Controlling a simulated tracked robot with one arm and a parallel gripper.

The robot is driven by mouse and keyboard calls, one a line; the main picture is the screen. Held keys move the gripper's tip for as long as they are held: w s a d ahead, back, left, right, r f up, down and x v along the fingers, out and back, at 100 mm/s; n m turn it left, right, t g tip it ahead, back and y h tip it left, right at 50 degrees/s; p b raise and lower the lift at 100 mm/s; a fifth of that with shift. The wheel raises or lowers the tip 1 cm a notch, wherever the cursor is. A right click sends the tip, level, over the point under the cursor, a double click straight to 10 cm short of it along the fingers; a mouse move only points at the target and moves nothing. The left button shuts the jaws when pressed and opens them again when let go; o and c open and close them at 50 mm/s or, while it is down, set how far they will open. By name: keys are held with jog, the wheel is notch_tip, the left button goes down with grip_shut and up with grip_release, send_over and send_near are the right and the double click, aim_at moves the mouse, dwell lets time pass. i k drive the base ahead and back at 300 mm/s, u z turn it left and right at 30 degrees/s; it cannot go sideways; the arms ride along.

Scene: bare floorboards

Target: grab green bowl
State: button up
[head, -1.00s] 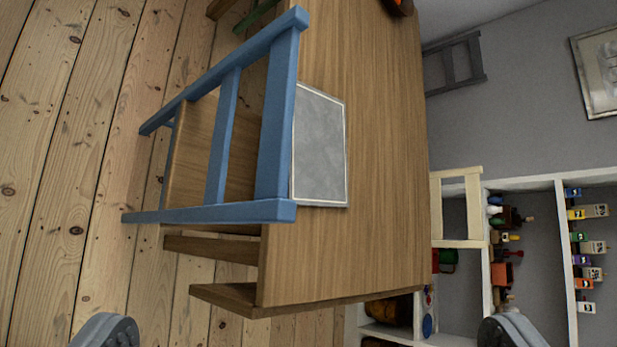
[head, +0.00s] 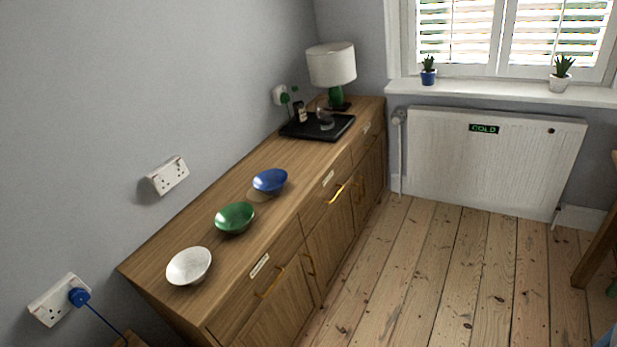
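The green bowl (head: 235,217) stands upright on top of a wooden sideboard (head: 160,242) against the left wall. It sits between a white bowl (head: 189,266) nearer to me and a blue bowl (head: 270,181) farther away. The three bowls are in a row and do not appear to touch. My gripper is not visible in this view.
A black tray (head: 330,130) with small items and a lamp (head: 332,64) stand at the sideboard's far end. A radiator (head: 490,160) is under the window. The floorboards (head: 440,270) right of the sideboard are clear. Part of a wooden piece (head: 597,245) shows at the right edge.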

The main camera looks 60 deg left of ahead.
aim_at(234, 219)
jog(key=u, duration=2.05)
jog(key=i, duration=0.95)
jog(key=z, duration=0.25)
